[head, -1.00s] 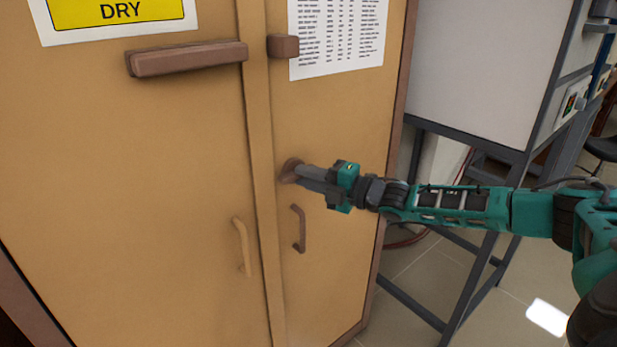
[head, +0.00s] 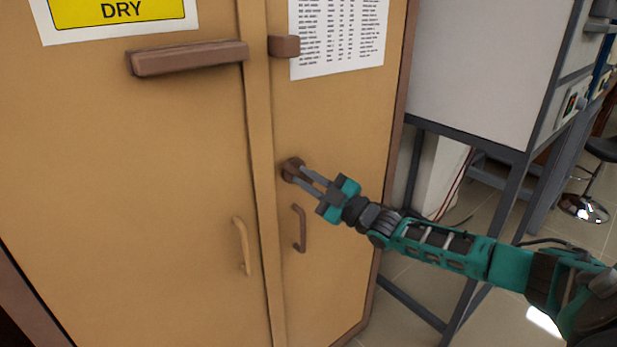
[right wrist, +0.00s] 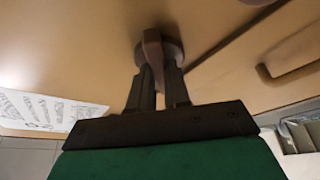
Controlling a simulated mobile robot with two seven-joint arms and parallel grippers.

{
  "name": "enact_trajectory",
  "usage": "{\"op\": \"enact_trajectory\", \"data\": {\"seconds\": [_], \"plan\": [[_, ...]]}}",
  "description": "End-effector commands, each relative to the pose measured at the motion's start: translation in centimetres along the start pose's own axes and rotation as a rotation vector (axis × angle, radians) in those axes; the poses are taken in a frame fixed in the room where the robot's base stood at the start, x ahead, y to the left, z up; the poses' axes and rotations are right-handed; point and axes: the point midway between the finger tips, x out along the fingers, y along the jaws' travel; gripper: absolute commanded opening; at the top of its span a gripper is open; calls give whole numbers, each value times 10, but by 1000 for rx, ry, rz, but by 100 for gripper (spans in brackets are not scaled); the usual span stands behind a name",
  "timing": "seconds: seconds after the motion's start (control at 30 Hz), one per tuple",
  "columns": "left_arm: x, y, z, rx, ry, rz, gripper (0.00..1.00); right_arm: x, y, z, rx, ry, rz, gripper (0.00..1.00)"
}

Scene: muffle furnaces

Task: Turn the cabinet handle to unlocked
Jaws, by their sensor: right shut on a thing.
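The tan cabinet (head: 150,160) fills the left and middle of the head view, with two closed doors. Its small brown turn handle (head: 291,167) is on the right door, above a brown pull. My right gripper (head: 301,174) reaches it from the lower right and is shut on it. In the right wrist view the turn handle (right wrist: 152,50) shows as a round base with a narrow grip between the two dark fingers (right wrist: 158,80). The fingertips hide part of the handle in the head view. My left gripper is not in view.
A brown pull (head: 300,229) and a tan pull (head: 241,246) are on the doors. A brown bar (head: 188,59) and a brown block (head: 284,46) sit higher up. A grey metal stand (head: 470,142) is right of the cabinet.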

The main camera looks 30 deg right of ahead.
Motion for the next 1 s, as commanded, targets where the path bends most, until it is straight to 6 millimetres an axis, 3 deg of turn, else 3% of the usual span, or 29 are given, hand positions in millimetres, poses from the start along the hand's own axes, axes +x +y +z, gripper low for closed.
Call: {"op": "enact_trajectory", "data": {"seconds": [0.6, 1.0], "plan": [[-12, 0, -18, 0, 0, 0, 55, 1, -5, -2, 520, -3, 216, 0], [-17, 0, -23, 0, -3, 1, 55, 1, -6, -2, 709, -2, 295, 0]]}}
